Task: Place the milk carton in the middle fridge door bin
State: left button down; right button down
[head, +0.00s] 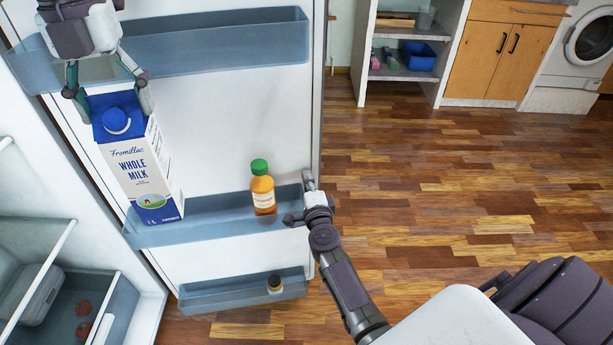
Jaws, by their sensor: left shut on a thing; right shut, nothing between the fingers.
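The milk carton (139,165), white with a blue top and blue round cap, is upright at the left part of the middle door bin (218,228). Its base overlaps the bin's front wall in the head view, and I cannot tell whether it rests on the bin floor. My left gripper (107,103) comes from above and is shut on the carton's top. My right gripper (308,202) is shut and empty at the right end of the middle bin, by the door's edge.
An orange bottle with a green cap (263,188) stands in the middle bin, right of the carton. The upper bin (220,45) is close to my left gripper. The lower bin (215,292) holds a small jar (275,284). A fridge drawer (115,305) is at lower left. Wooden floor (450,190) is clear at right.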

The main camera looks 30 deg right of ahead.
jog(key=shift+x, duration=0.85)
